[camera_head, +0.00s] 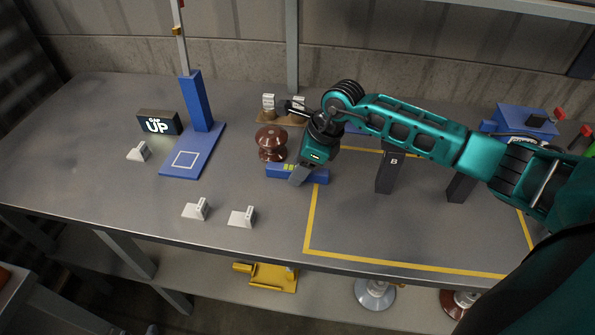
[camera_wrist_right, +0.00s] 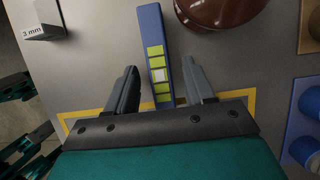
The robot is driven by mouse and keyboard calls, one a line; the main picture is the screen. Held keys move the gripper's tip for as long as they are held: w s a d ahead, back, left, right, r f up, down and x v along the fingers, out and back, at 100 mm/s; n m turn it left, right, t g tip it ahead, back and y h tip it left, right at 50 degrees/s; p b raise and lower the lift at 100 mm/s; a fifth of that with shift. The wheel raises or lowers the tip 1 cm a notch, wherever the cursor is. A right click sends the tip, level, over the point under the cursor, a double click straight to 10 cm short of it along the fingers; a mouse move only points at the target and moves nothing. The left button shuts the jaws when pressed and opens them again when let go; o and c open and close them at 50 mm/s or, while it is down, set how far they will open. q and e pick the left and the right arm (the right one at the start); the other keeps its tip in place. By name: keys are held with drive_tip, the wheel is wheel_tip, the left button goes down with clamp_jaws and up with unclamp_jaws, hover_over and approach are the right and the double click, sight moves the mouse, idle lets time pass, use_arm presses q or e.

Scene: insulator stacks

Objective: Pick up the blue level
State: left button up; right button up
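The blue level (camera_head: 283,172) lies on the grey table in front of a brown insulator. In the right wrist view the level (camera_wrist_right: 150,32) is a long blue bar with a row of yellow-green and white squares. My right gripper (camera_head: 301,174) is at the level's right part and hides some of it in the head view. In the right wrist view my right gripper (camera_wrist_right: 159,75) is open, with one finger on each side of the level and gaps visible. Whether the fingertips reach down beside it, I cannot tell. My left gripper is not in view.
The brown insulator (camera_head: 271,145) stands just behind the level. A blue stand (camera_head: 197,110) and an UP sign (camera_head: 158,123) are at left. White blocks (camera_head: 242,217) lie in front. A dark block marked B (camera_head: 390,174) stands inside the yellow outline (camera_head: 310,222).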

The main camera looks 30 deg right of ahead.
clamp_jaws()
drive_tip(key=shift+r, duration=0.1)
idle(0.4)
